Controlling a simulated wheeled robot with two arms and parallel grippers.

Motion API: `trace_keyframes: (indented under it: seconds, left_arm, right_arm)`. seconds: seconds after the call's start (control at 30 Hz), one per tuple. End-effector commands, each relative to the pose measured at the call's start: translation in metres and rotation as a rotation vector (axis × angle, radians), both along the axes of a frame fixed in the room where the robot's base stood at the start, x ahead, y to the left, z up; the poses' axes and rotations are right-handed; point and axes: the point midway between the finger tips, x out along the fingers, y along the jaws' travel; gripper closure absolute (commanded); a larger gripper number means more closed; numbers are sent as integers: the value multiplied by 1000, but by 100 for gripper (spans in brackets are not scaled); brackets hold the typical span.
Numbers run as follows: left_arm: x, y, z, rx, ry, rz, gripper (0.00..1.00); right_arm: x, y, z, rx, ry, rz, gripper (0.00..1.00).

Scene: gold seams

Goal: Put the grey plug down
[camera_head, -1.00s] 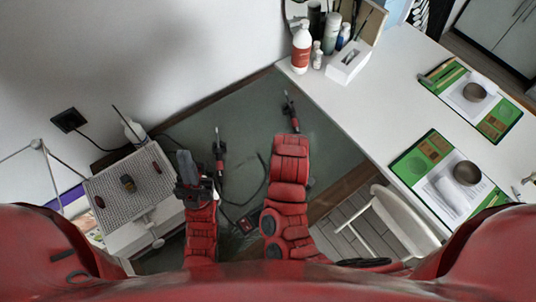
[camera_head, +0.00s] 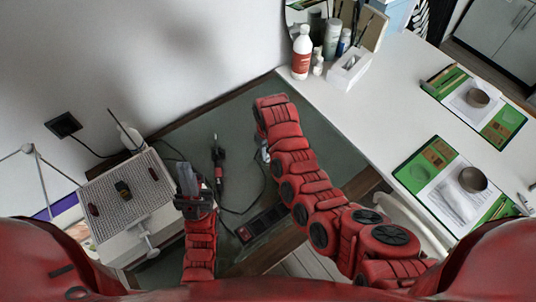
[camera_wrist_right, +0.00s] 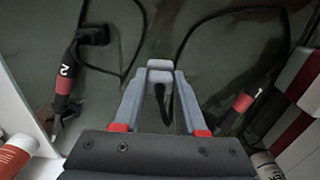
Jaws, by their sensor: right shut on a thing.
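In the right wrist view my right gripper (camera_wrist_right: 160,72) is shut on the grey plug (camera_wrist_right: 160,76), a small light-grey block between the fingertips. A black cable hangs from the plug between the fingers. In the head view the right gripper (camera_head: 263,150) shows only in part, beside my red right arm and over the grey-green surface; the plug cannot be made out there. My left gripper (camera_head: 187,180) is in front of the perforated tray, to its right; whether its jaws are open is unclear.
A red-and-black iron marked 1 (camera_wrist_right: 243,103) and another marked 2 (camera_wrist_right: 64,82) lie on the grey-green mat (camera_head: 190,135). A dark power strip (camera_head: 260,222) lies near its front edge. A perforated tray (camera_head: 115,215) is at left. A white table (camera_head: 385,110) with bottles is at right.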

Motion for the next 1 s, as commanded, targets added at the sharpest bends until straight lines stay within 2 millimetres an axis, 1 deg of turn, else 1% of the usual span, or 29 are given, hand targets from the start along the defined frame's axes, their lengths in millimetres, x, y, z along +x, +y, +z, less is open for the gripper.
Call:
trace_keyframes:
  seconds: [0.27, 0.43, 0.5, 0.63, 1.0]
  left_arm:
    - [0, 0, 3, 0, 0, 0, 100]
    - [0, 0, 14, 0, 0, 0, 100]
    - [0, 0, 15, 0, 0, 0, 100]
    - [0, 0, 17, 0, 0, 0, 100]
    - [0, 0, 13, 0, 0, 0, 100]
  right_arm:
    - [6, 1, -1, -1, -1, -2, 100]
    - [5, 1, -17, -2, 4, -2, 100]
    - [5, 2, -25, -3, 4, 1, 100]
    - [4, 2, -35, 0, 4, 0, 100]
    - [5, 2, -40, 1, 1, -2, 100]
